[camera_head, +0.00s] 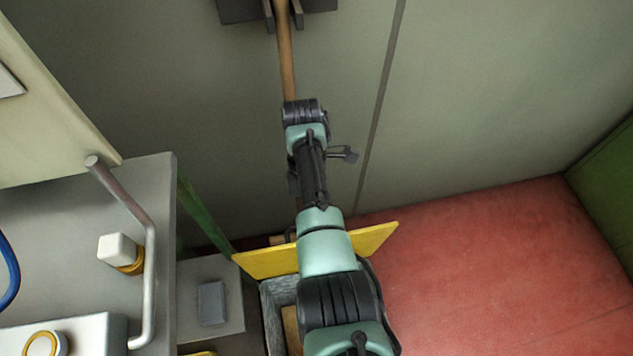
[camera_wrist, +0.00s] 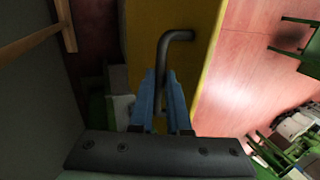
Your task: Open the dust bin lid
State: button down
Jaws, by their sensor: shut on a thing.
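The yellow dust bin lid (camera_head: 375,238) stands raised and tilted above the open grey bin (camera_head: 275,292), partly covered by my arm. In the wrist view the lid's yellow face (camera_wrist: 209,70) fills the middle, with a dark bent bar handle (camera_wrist: 178,36) on it. My gripper (camera_wrist: 161,82) has its blue fingers shut around the straight end of this handle. In the head view my gripper is hidden behind my arm. The bin's inside shows only in part, with something brownish in it.
A grey counter (camera_head: 160,215) with a metal rail (camera_head: 150,260) stands left of the bin. A wooden pole (camera_head: 286,65) hangs on the grey wall behind my arm. The red floor (camera_head: 480,270) to the right is clear.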

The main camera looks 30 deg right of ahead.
jog(key=shift+w+d+f+g+b, duration=0.15)
jog(key=shift+w+f+g+b, duration=0.25)
jog(key=shift+b, duration=0.65)
jog(key=shift+w+d+f+g+b, duration=0.15)
jog(key=shift+w+b, duration=0.45)
jog(key=shift+b, duration=0.4)
jog(key=shift+r, duration=0.1)
jog(key=c, duration=0.9)
grip_release()
jog(key=shift+w+d, duration=0.1)
jog(key=shift+w, duration=0.05)
jog(key=shift+r, duration=0.1)
jog(key=shift+b+v, duration=1.15)
jog(key=shift+v, duration=2.65)
